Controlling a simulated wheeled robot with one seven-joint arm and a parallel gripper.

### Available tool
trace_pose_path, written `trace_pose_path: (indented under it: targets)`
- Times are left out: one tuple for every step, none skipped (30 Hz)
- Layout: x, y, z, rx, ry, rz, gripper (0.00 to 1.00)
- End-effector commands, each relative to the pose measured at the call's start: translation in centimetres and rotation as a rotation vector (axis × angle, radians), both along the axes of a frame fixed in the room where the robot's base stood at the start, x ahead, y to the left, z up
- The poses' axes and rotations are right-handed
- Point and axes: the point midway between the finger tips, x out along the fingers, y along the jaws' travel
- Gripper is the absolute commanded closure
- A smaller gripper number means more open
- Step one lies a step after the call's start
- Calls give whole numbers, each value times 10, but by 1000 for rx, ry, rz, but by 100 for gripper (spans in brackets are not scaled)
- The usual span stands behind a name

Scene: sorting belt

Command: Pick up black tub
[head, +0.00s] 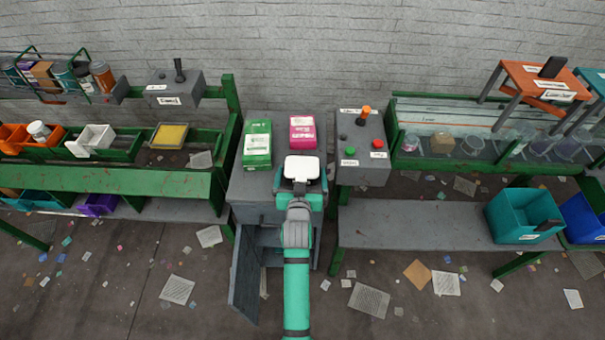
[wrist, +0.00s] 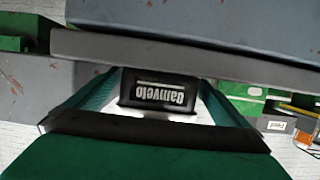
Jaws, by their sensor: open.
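The black tub (wrist: 158,92) shows in the wrist view, upside down in the picture, with a white-lettered label facing me. It appears to stand at the edge of a grey top (wrist: 215,68). My gripper (wrist: 160,78) is open, with one teal finger on each side of the tub in the picture. I see no finger touching it, and I cannot tell how deep it lies between them.
A green box (head: 257,145) and a pink box (head: 302,131) stand on the cabinet top behind my gripper. A control box (head: 362,150) with buttons is close on the right. The cabinet door (head: 245,280) hangs open below. Paper scraps litter the floor.

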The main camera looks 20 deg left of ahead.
Motion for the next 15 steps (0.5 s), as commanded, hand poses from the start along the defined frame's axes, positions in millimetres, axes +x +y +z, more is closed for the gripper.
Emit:
trace_pose_path:
  targets:
    - [0, 0, 0, 0, 0, 0, 0]
    - [0, -1, 0, 0, 0, -1, 7]
    - [0, -1, 0, 0, 0, -2, 17]
    - [0, -2, 0, 0, 0, -2, 24]
    - [0, -2, 0, 0, 0, -3, 31]
    - [1, -3, 0, 0, 0, -4, 41]
    - [1, -3, 0, 0, 0, -4, 43]
    - [1, -3, 0, -1, 0, -5, 43]
    - [1, -4, 0, 0, 0, -5, 43]
    - [1, -4, 0, 0, 0, -6, 43]
    - [1, -4, 0, 0, 0, -6, 43]
    - [1, -4, 0, 0, 0, -6, 43]
    - [1, -4, 0, 0, 0, -6, 43]
    - [1, -4, 0, 0, 0, -6, 43]
    - [1, -4, 0, 0, 0, -6, 43]
